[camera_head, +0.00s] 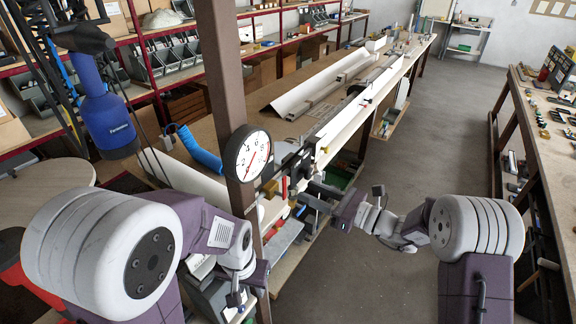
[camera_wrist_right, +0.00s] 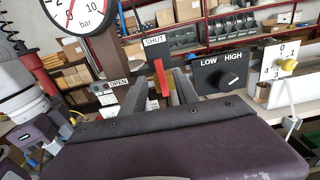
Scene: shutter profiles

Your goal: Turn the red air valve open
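The red air valve handle (camera_wrist_right: 161,78) stands nearly upright in the right wrist view, its top just below the SHUT label (camera_wrist_right: 155,42). The OPEN label (camera_wrist_right: 118,84) is to its left and lower. My right gripper (camera_wrist_right: 161,92) is open, with one finger on each side of the handle in the picture; I cannot tell whether either touches it. In the head view the red handle (camera_head: 284,188) is small beside the post, with my right gripper (camera_head: 308,192) just right of it. My left gripper (camera_head: 246,290) hangs low near the post; its finger gap is unclear.
A round pressure gauge (camera_head: 247,153) is on the brown post (camera_head: 222,80). A LOW/HIGH knob panel (camera_wrist_right: 224,80) and a numbered switch with a yellow knob (camera_wrist_right: 287,64) are right of the valve. A long workbench (camera_head: 335,100) runs back; the grey floor (camera_head: 415,150) at right is open.

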